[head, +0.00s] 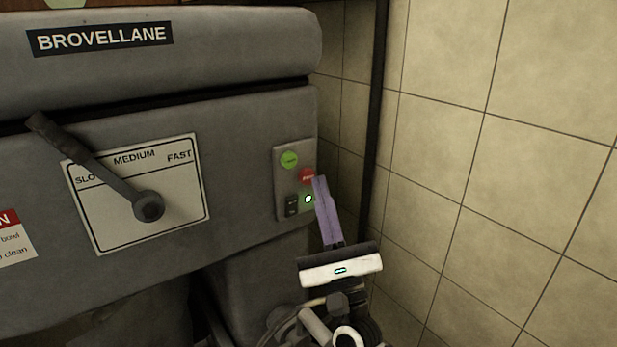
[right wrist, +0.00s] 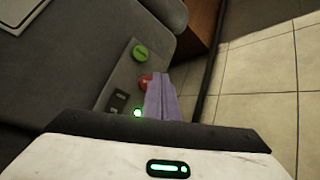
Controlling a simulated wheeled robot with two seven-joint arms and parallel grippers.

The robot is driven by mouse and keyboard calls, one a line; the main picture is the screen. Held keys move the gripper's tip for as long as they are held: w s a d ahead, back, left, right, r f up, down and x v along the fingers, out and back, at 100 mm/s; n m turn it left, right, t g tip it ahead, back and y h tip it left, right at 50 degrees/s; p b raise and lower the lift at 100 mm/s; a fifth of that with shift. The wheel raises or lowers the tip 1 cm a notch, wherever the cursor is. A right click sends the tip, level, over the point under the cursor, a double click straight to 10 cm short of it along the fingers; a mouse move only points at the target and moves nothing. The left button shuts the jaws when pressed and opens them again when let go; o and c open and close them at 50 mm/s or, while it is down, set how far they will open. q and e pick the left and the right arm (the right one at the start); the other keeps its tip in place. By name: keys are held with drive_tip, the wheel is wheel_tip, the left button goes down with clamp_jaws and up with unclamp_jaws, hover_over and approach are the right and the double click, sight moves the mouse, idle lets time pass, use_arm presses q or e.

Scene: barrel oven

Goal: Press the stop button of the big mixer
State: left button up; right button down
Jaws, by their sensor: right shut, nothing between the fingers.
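The big mixer (head: 240,115) is a grey machine with a BROVELLANE label. A small panel on its right front holds a green button (head: 289,159), the red stop button (head: 307,175), a dark switch (head: 292,205) and a lit green lamp (head: 308,199). My right gripper (head: 319,181) is shut and empty, its purple fingertips at the right edge of the red button. In the right wrist view the fingers (right wrist: 160,78) cover part of the red button (right wrist: 145,82); whether they touch it I cannot tell. My left gripper is not in view.
A speed lever (head: 100,170) slants across a white SLOW-MEDIUM-FAST plate (head: 180,205) left of the panel. A dark upright post (head: 374,120) and a tiled wall (head: 500,170) stand to the right.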

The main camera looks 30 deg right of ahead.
idle(0.4)
drive_tip(key=shift+w, duration=0.4)
drive_tip(key=shift+w+a+b, duration=0.1)
drive_tip(key=shift+w+b, duration=0.3)
drive_tip(key=shift+b, duration=0.15)
idle(0.3)
drive_tip(key=shift+s, duration=0.8)
drive_tip(key=s, duration=0.5)
drive_tip(key=shift+d+p, duration=0.3)
drive_tip(key=shift+p, duration=0.05)
idle(0.8)
